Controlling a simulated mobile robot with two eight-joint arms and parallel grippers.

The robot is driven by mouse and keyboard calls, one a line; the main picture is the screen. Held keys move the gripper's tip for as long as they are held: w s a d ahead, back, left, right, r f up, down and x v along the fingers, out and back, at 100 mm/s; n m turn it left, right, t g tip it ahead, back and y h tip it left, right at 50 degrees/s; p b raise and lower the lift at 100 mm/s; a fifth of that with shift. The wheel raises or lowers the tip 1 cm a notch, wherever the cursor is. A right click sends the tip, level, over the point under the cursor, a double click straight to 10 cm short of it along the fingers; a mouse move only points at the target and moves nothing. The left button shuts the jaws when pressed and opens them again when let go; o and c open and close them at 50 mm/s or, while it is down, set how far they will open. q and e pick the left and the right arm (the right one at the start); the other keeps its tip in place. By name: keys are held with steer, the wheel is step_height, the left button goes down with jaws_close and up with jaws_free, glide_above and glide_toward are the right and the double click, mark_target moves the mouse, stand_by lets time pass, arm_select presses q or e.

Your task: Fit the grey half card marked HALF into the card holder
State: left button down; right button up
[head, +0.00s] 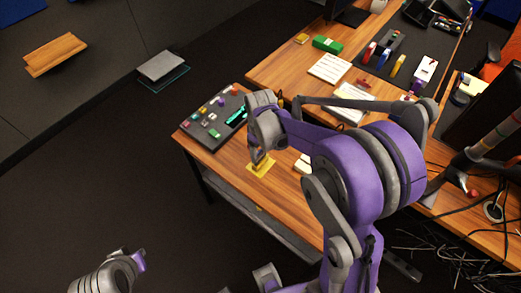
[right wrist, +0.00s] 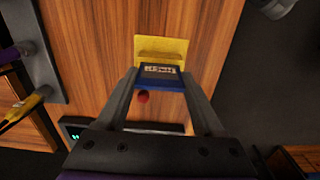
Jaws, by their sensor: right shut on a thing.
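The yellow card holder (head: 261,167) lies on the wooden table near its front edge. It also shows in the right wrist view (right wrist: 161,46), just beyond my fingertips. My right gripper (head: 259,160) is over the holder.
A dark panel (head: 213,120) with several coloured pieces and a teal item stands left of the holder. A red ball (right wrist: 143,97) shows between my right fingers. A second table behind holds a green box (head: 327,44), papers and tools.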

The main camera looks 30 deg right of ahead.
steer(key=shift+f, duration=0.25)
steer(key=o, duration=1.3)
steer(key=shift+r, duration=0.1)
steer(key=shift+r, duration=0.5)
step_height(320, 180, up, 11)
steer(key=p, duration=0.1)
steer(key=s+a+f+m+t, duration=0.1)
steer(key=s+a+m+t, duration=0.1)
steer(key=s, duration=0.5)
steer(key=s+a+f+m+t, duration=0.1)
steer(key=s+a+m+t, duration=0.1)
steer(key=s, duration=0.6)
steer(key=a+t, duration=0.1)
steer(key=a, duration=0.1)
steer(key=shift+s+a+f+m, duration=0.2)
steer(key=shift+a+f+m, duration=0.1)
steer(key=shift+a, duration=0.1)
